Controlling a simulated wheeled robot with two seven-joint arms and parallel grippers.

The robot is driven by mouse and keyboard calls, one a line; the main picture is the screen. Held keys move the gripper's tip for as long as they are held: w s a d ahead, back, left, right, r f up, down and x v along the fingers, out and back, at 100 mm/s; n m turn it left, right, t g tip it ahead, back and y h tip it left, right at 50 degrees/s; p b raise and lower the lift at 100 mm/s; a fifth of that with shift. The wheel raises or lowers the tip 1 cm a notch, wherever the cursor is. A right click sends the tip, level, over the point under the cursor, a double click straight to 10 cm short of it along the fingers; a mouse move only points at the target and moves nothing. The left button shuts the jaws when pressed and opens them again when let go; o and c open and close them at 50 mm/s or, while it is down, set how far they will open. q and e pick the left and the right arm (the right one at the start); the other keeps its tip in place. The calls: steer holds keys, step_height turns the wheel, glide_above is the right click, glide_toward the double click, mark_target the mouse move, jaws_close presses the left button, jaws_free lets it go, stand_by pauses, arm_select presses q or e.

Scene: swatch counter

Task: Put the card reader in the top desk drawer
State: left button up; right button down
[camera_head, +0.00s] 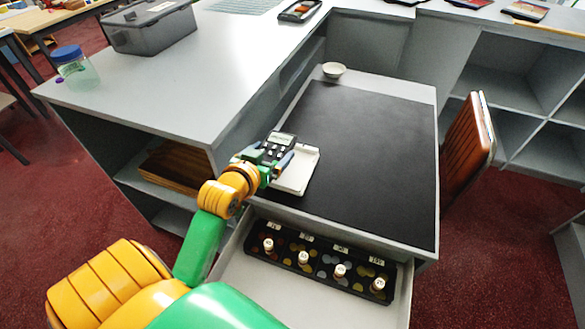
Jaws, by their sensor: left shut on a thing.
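The card reader (281,139), a small dark device with a pale screen, is in the jaws of my left gripper (277,156). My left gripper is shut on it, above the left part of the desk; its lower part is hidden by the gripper. The top desk drawer (258,285) is pulled open below the desk's front edge, nearer to me than the reader. A black coin tray (322,262) with several compartments and small rolls lies in the back of the drawer. The drawer's front part is bare. My right gripper is not in view.
A white flat object (301,172) lies on the black desk mat (375,150) just beside the gripper. A small bowl (333,70) stands at the mat's far edge. The higher counter (190,85) rises on the left, with a grey bin (150,28).

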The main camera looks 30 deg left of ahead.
arm_select(q)
steer(key=b, duration=0.2)
glide_above(292, 173)
step_height(292, 173, down, 6)
steer(key=shift+f, duration=0.15)
step_height(292, 173, down, 2)
steer(key=shift+f+p, duration=0.1)
steer(key=shift+p, duration=0.45)
jaws_close()
steer(key=shift+s+d+f, duration=0.1)
steer(key=shift+f, duration=0.15)
steer(key=o, duration=1.4)
jaws_free()
steer(key=shift+f, duration=0.1)
steer(key=shift+c, duration=0.2)
